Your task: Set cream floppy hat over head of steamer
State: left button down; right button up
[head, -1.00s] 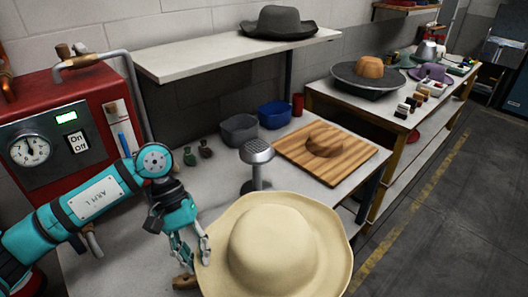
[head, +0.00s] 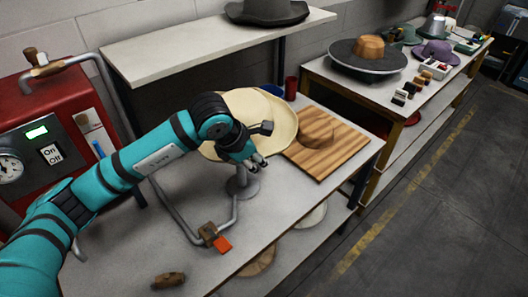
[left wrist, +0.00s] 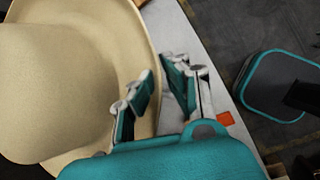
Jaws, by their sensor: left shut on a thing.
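The cream floppy hat (head: 280,119) is above the steamer stand in the head view, partly behind my left arm. It also fills the left side of the left wrist view (left wrist: 55,80). My left gripper (head: 257,163) is shut on the near edge of its brim; in the left wrist view the fingers (left wrist: 160,95) sit at the brim's edge. The steamer (head: 243,186) shows only its lower post and round base on the table. Its perforated head is hidden by the hat and my arm, so I cannot tell whether the hat touches it. My right gripper is not in view.
A wooden board (head: 345,150) with a brown hat block lies right of the steamer. A bent pipe with an orange-tipped valve (head: 222,245) and a wooden handle (head: 168,280) are in front. The red boiler (head: 45,100) stands left. A shelf (head: 200,50) is above.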

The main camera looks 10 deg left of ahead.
pick_arm(q)
jog(key=shift+s+a+f, duration=0.15)
jog(key=shift+a+f, duration=0.05)
jog(key=shift+f, duration=0.1)
jog(key=shift+f+b, duration=0.45)
jog(key=shift+f, duration=0.1)
jog(key=shift+d+f+b, duration=0.1)
jog(key=shift+f+b, duration=0.2)
jog(key=shift+f, duration=0.45)
notch_tip(320, 180, down, 10)
jog(key=b, duration=0.9)
jog(key=shift+f, duration=0.2)
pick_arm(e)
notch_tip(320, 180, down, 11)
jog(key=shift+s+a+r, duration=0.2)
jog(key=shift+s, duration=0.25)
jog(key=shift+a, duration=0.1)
pick_arm(q)
jog(key=shift+f+b, duration=0.85)
jog(key=shift+b, duration=0.1)
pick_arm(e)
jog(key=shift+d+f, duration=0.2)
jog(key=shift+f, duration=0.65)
pick_arm(q)
jog(key=c, duration=1.3)
grip_release()
